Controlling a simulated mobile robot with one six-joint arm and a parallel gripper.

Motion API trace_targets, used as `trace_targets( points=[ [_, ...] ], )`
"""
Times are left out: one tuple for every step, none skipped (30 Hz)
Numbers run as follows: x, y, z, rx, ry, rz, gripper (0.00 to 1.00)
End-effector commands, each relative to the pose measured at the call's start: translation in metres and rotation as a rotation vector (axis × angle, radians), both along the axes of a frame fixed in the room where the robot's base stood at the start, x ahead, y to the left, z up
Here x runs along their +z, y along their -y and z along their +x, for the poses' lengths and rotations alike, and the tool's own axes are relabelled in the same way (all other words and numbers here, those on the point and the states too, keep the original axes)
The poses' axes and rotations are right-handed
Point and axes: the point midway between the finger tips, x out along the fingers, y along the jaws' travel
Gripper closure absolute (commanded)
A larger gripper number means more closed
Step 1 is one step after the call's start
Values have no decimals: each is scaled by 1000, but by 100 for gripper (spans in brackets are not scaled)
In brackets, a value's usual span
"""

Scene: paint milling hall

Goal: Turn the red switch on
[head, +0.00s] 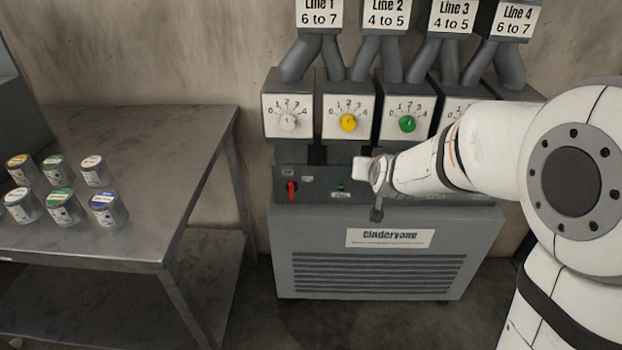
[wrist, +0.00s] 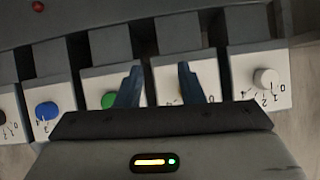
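The red switch (head: 291,190) is a small red handle, roughly upright, at the left of the grey panel below the dial boxes. My gripper is in front of the panel, to the right of the switch and apart from it; its fingertips cannot be made out in the head view. In the wrist view my gripper (wrist: 159,70) is open, its two dark fingers apart with nothing held, in front of the dial boxes. That view seems upside down, with the white knob at the right. A round red part (wrist: 38,6) shows at its top left; it looks different from the switch handle.
White (head: 289,122), yellow (head: 348,122) and green (head: 407,124) knobs sit above the panel; a blue knob (wrist: 46,110) shows in the wrist view. A small green part (head: 341,187) is right of the switch. A metal table (head: 130,240) with several paint cans stands left.

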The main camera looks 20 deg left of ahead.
Motion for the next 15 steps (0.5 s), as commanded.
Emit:
trace_targets(
  points=[
    [-36, -26, 17, 16, 62, 12, 65],
    [-45, -39, 26, 19, 109, 22, 65],
    [-59, -56, 36, 21, 168, 35, 65],
    [-68, -69, 43, 22, 215, 46, 65],
    [-79, -81, 49, 22, 260, 54, 65],
    [-94, -98, 56, 20, 321, 66, 65],
    [-105, -110, 59, 20, 366, 75, 65],
    [-116, -122, 61, 17, 412, 82, 65],
    [-132, -137, 63, 14, 472, 92, 65],
    [-143, -148, 63, 11, 517, 99, 65],
    [-154, -158, 62, 7, 560, 105, 65],
    [-168, -170, 59, 3, 616, 112, 65],
    [-178, -178, 57, -2, 655, 116, 65],
    [-187, -185, 53, -5, 692, 122, 65],
    [-198, -194, 48, -10, 738, 127, 65]
  ],
)
